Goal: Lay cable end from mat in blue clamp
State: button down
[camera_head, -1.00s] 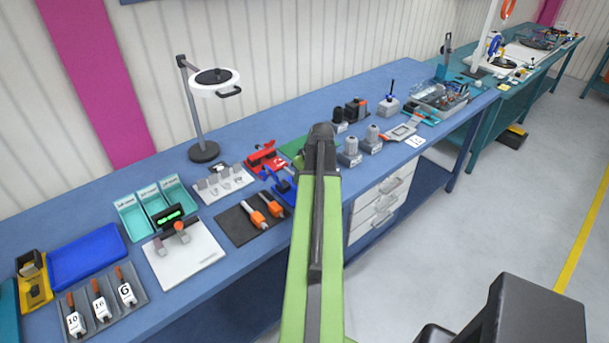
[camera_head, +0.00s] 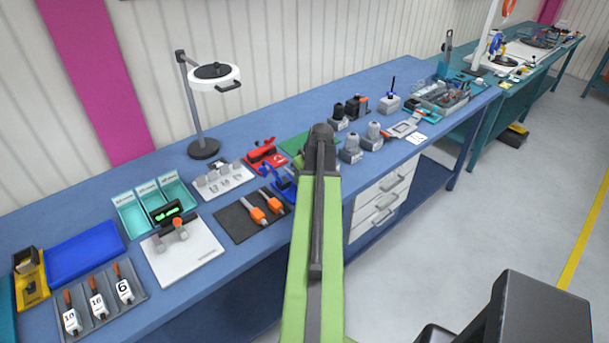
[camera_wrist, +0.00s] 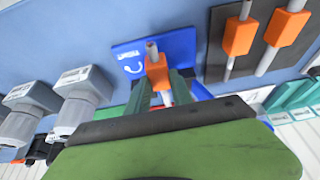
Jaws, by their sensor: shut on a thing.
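My gripper (camera_wrist: 160,90) is shut on a cable end (camera_wrist: 157,72) with an orange sleeve; its dark tip points up in the wrist view. Behind it in that view is the blue clamp (camera_wrist: 178,45), with a white mark on its base; the fingers and cable end hide part of it. I cannot tell whether the cable end touches the clamp. The blue clamp (camera_head: 281,184) also shows in the head view, partly behind my arm. The dark mat (camera_head: 233,222) beside it bears two more orange-sleeved cable ends (camera_head: 264,209). My gripper is hidden in the head view.
A red clamp (camera_head: 266,157) and a light rack (camera_head: 222,180) stand behind the mat. Grey blocks (camera_wrist: 84,90) are left of my gripper in the wrist view. A white board (camera_head: 190,262) with posts, teal bins (camera_head: 130,215) and a desk lamp (camera_head: 205,148) stand further left.

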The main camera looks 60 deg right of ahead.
dwell(0.3)
jog(key=shift+f+b, duration=0.9)
jog(key=shift+b, duration=0.05)
jog(key=c, duration=1.1)
grip_release()
jog(key=shift+o, duration=0.2)
